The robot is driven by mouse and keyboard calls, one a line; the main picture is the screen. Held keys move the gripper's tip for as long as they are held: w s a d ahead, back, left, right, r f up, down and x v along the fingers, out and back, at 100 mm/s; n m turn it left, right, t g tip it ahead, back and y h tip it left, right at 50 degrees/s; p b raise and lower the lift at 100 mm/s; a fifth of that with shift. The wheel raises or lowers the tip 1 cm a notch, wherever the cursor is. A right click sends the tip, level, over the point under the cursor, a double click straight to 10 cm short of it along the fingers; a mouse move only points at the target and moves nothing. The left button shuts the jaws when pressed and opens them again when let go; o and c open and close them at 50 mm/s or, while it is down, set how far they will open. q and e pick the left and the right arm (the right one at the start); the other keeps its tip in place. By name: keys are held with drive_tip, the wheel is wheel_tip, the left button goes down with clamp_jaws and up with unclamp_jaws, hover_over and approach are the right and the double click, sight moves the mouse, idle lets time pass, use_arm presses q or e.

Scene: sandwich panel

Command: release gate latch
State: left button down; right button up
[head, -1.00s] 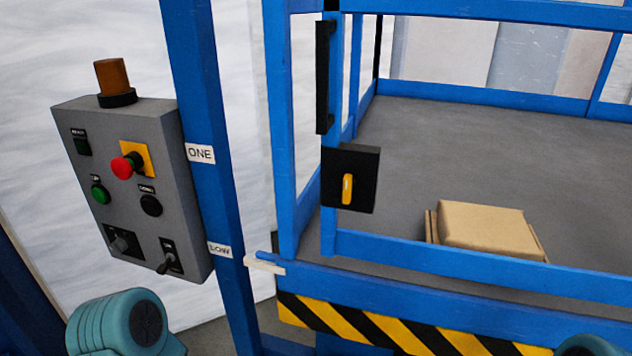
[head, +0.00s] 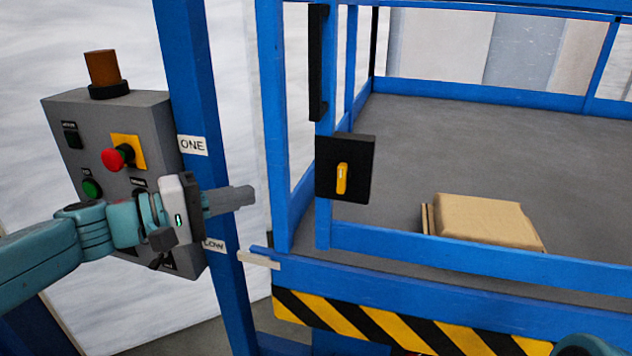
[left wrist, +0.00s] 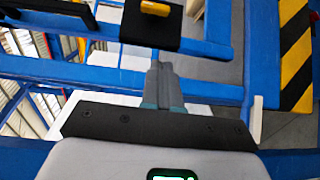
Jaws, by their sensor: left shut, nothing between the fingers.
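The gate latch is a yellow handle (head: 342,179) on a black square plate (head: 364,168), fixed to the blue gate (head: 325,225). The handle points roughly up and down in the head view. In the left wrist view the yellow handle (left wrist: 154,8) and black plate (left wrist: 140,32) show at the top edge, ahead of the fingers. My left gripper (head: 250,195) is shut and empty. It is in front of the blue post, left of the latch and apart from it. The fingertips (left wrist: 155,66) point toward the plate. My right gripper is not in view.
A grey control box (head: 75,110) with a red button and an orange beacon stands left, partly behind my arm. A blue post (head: 190,80) rises beside it. A cardboard box (head: 485,220) lies on the platform floor. A black-yellow striped edge (head: 400,325) runs below.

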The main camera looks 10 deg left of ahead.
use_arm(q)
drive_tip(key=shift+s+a+r+h, duration=0.1)
drive_tip(key=shift+s+r+h, duration=0.1)
drive_tip(key=shift+r, duration=0.4)
drive_tip(key=shift+s+r+h, duration=0.15)
drive_tip(key=shift+r+h, duration=0.05)
drive_tip(key=shift+r, duration=0.4)
drive_tip(key=p, duration=0.3)
approach(338, 168)
drive_tip(key=x, duration=0.4)
drive_tip(key=w+x, duration=0.1)
drive_tip(key=x, duration=0.1)
drive_tip(key=shift+w+a+f, duration=0.1)
drive_tip(key=shift+a+f, duration=0.05)
drive_tip(key=shift+f, duration=0.2)
drive_tip(key=shift+w, duration=0.1)
drive_tip(key=shift+r+m+y+p, duration=0.2)
drive_tip(key=shift+m+y+p, duration=0.1)
drive_tip(key=shift+m+p, duration=0.35)
